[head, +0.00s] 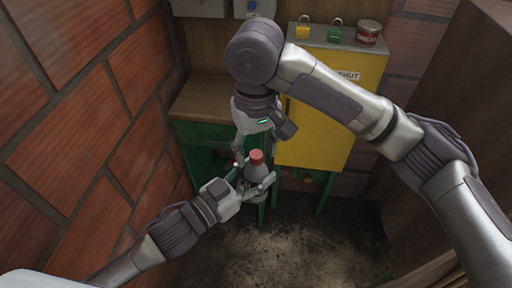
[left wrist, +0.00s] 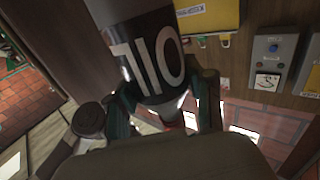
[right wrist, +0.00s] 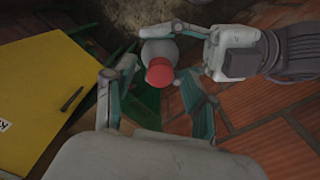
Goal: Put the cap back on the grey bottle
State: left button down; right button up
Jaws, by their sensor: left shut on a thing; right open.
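The grey bottle (head: 251,174) stands roughly upright in my left gripper (head: 256,186), whose fingers are shut around its body. Its dark label with white letters shows in the left wrist view (left wrist: 150,60). The red cap (head: 256,156) sits at the bottle's top, and it also shows in the right wrist view (right wrist: 159,72). I cannot tell whether it is fully seated. My right gripper (right wrist: 148,80) is open above the bottle, with its fingers on either side of the cap and apparently not closed on it.
A yellow cabinet (head: 318,125) stands behind, with a yellow padlock (head: 303,29), a green padlock (head: 335,31) and a red tin (head: 368,33) on top. A wooden bench (head: 205,98) stands beside it. A brick wall (head: 75,120) is close on the left.

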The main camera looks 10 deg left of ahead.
notch_tip(320, 180, up, 12)
dwell(0.4)
jog(key=shift+f, duration=0.1)
dwell(0.4)
